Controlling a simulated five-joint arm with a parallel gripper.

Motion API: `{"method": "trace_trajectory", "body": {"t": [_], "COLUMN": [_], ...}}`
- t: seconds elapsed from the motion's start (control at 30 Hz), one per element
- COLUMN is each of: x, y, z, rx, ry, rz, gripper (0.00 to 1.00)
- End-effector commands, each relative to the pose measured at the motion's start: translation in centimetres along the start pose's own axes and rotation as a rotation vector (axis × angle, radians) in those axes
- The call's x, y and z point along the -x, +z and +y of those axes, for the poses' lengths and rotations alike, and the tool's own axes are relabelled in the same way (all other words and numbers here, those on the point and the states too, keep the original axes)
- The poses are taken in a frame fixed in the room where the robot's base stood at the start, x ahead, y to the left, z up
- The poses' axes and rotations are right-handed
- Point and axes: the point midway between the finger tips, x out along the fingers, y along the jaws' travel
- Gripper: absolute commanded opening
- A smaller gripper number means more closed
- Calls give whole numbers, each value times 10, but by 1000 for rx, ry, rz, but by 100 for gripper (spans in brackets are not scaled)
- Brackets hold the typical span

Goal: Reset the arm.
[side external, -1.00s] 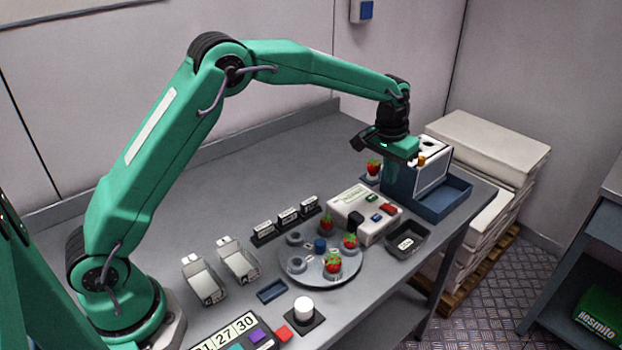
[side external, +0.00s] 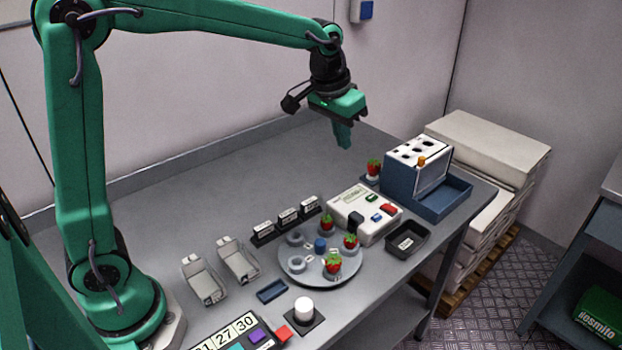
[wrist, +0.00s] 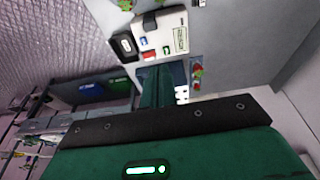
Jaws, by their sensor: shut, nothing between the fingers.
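My gripper (side external: 343,141) hangs in the air above the back of the grey table in the side view. Its green fingers point down and are closed together with nothing between them. It is apart from everything on the table. In the wrist view its fingers (wrist: 157,88) reach toward the blue and white rack, which they partly hide.
A blue-and-white rack (side external: 399,184) stands at the table's right end, with a strawberry (side external: 373,168) beside it. A white button box (side external: 347,206), a round plate (side external: 300,277) with several strawberries, and a black tray (side external: 421,240) stand nearer. The table's back left is clear.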

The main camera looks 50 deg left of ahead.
Motion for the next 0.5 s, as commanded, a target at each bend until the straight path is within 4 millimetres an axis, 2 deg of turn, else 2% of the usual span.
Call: {"method": "trace_trajectory", "body": {"t": [0.03,0.2,0.5], "x": [10,33,62], "y": [9,39,98], "z": [-3,-12,-24], "rx": [1,2,0], "ry": [0,-2,-6], "rz": [12,44,98], "gripper": [0,0,0]}}
